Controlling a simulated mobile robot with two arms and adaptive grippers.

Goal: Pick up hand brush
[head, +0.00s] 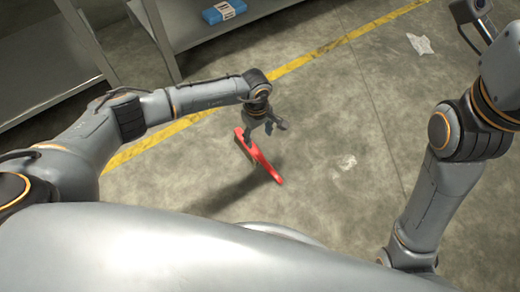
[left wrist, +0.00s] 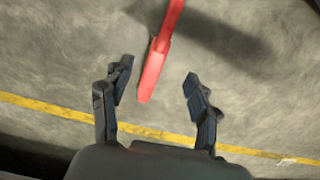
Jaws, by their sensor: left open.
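The hand brush (head: 262,162) is red and long, and lies on the concrete floor in the head view, slanting from upper left to lower right. My left gripper (head: 265,131) is over its upper-left end and hides a little of it. In the left wrist view the brush (left wrist: 153,72) comes in from the top edge, with its near end between the fingers' line. The open left gripper (left wrist: 157,90) has a finger on each side of that end, with gaps on both sides. Contact is not visible. My right arm shows at the right, but its fingertips are not clearly seen.
Metal shelves stand at the upper left, with a blue box (head: 223,11) on one shelf. A yellow line (head: 290,66) crosses the floor. Crumpled clear film (head: 420,44) lies at the upper right, and another scrap (head: 345,163) lies right of the brush. The floor around is otherwise clear.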

